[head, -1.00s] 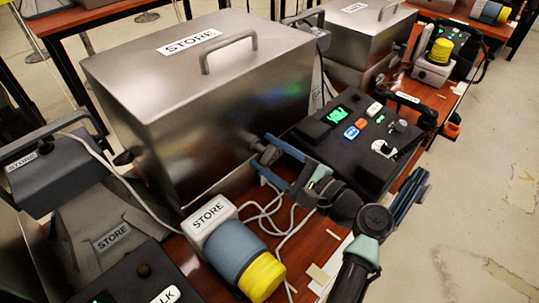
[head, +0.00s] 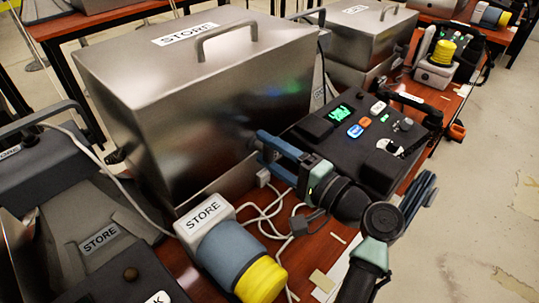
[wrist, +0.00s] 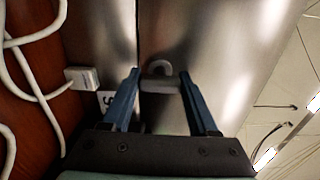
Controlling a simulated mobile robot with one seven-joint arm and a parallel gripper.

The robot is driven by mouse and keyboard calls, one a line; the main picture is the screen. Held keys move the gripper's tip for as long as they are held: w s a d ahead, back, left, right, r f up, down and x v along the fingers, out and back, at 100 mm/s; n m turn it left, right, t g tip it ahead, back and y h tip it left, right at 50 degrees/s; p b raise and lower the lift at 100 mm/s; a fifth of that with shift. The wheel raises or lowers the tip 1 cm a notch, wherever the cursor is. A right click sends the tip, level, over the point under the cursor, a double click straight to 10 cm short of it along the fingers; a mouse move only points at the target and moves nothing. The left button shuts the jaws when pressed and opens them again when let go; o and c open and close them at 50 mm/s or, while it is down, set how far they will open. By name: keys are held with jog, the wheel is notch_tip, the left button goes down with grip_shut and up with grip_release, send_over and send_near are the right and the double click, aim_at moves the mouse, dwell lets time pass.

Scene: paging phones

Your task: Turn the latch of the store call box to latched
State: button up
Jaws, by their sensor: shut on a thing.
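The store call box (head: 190,85) is a large brushed-metal box with a STORE label and a grey handle on its lid. It stands on the red-brown table. My gripper (head: 262,143) reaches its front face from the right.
White cables (head: 265,212) lie on the table. A black control panel (head: 350,130) with lit buttons is close behind my wrist. Another metal box (head: 365,35) stands further back.

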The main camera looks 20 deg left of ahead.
jog(key=shift+n, duration=0.3)
jog(key=o, duration=1.4)
jog(key=p+v, duration=0.2)
jog(key=v, duration=1.1)
